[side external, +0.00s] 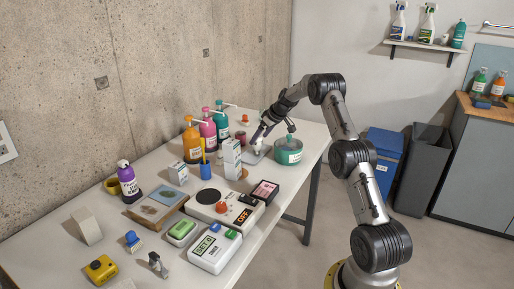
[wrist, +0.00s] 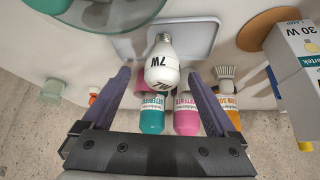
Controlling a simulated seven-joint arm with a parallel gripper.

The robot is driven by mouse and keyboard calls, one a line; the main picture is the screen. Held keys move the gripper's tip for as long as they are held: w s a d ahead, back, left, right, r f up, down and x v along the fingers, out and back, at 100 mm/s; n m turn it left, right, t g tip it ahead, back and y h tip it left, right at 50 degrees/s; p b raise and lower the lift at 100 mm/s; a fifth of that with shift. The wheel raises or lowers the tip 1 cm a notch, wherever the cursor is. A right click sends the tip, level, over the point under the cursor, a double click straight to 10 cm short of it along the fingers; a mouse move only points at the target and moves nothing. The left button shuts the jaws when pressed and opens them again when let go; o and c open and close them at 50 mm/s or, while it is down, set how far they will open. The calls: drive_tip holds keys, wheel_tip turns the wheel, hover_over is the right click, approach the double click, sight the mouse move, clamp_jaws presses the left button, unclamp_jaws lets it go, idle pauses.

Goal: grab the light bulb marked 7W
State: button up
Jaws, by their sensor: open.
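The white light bulb (wrist: 162,68) marked 7W is in the middle of the wrist view, its metal base toward the grey tray (wrist: 197,40). My gripper (wrist: 157,74) is open, with one dark finger on each side of the bulb. Gaps show between the fingers and the bulb, so I see no grip on it. In the side external view my gripper (side external: 263,134) is low over the far part of the table, with the small white bulb (side external: 257,150) just below it. The tray's rim there is partly hidden.
A green tub (side external: 288,153) stands close to the right of my gripper. A white box (side external: 232,160), marked 30 W in the wrist view (wrist: 292,45), stands to its left. Pump bottles in orange (side external: 192,142), pink (side external: 208,132) and teal (side external: 221,125) stand behind.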

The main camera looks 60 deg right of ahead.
drive_tip(key=shift+x, duration=3.25)
drive_tip(key=shift+a, duration=0.15)
drive_tip(key=shift+c, duration=0.3)
drive_tip(key=c, duration=1.4)
